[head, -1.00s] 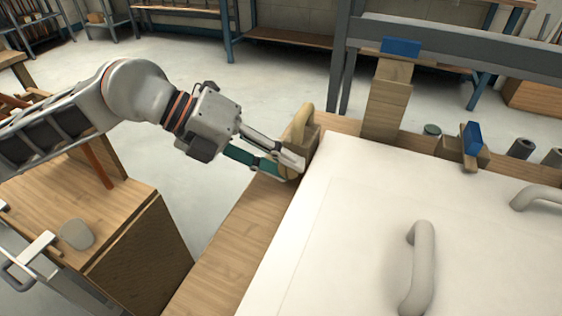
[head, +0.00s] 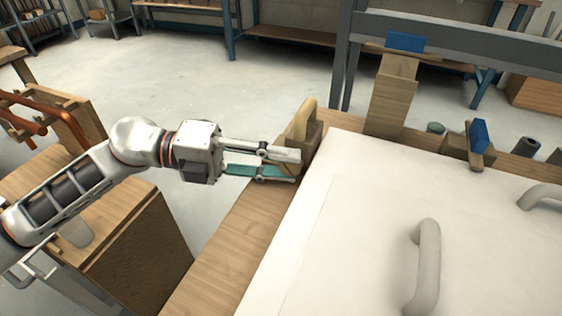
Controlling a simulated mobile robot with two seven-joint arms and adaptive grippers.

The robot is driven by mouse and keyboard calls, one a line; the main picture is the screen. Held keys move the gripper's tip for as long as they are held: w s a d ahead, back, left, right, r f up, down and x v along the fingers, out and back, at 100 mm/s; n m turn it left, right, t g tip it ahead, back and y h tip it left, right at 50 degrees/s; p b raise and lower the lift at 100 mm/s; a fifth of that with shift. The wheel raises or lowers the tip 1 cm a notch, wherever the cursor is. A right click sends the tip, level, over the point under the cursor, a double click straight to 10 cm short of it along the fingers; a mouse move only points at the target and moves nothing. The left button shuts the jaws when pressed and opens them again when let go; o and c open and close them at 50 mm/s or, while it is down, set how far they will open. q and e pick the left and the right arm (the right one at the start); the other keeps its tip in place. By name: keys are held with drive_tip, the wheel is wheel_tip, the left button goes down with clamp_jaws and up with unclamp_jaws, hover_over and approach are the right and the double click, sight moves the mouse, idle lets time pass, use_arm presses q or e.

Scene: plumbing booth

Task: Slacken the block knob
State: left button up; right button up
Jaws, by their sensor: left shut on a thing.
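A wooden block (head: 313,138) stands on the wooden bench edge, left of the large white panel. A pale rounded upright piece (head: 303,117) stands at the block. My left gripper (head: 288,165) reaches in from the left, its fingers at the block's near left side. It is shut on what appears to be the block knob, which is mostly hidden between and behind the fingers. My right gripper is not in view.
The white panel (head: 345,215) with grey curved handles (head: 428,265) fills the right. A wooden post (head: 393,95) with a blue top and a smaller block (head: 455,145) with a blue piece stand along the bench's far edge. Open floor lies behind my left arm.

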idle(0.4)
use_arm(q)
drive_tip(key=o, duration=1.1)
drive_tip(key=shift+a, duration=0.1)
drive_tip(key=shift+a, duration=0.3)
drive_tip(key=shift+s+a+r, duration=0.1)
drive_tip(key=shift+a+r, duration=0.05)
drive_tip(key=shift+a, duration=1.05)
drive_tip(key=shift+a+r, duration=0.2)
drive_tip(key=shift+a, duration=0.95)
drive_tip(key=shift+s+a+r, duration=0.1)
drive_tip(key=shift+a+r, duration=0.05)
drive_tip(key=shift+a, duration=1.05)
drive_tip(key=shift+c, duration=0.5)
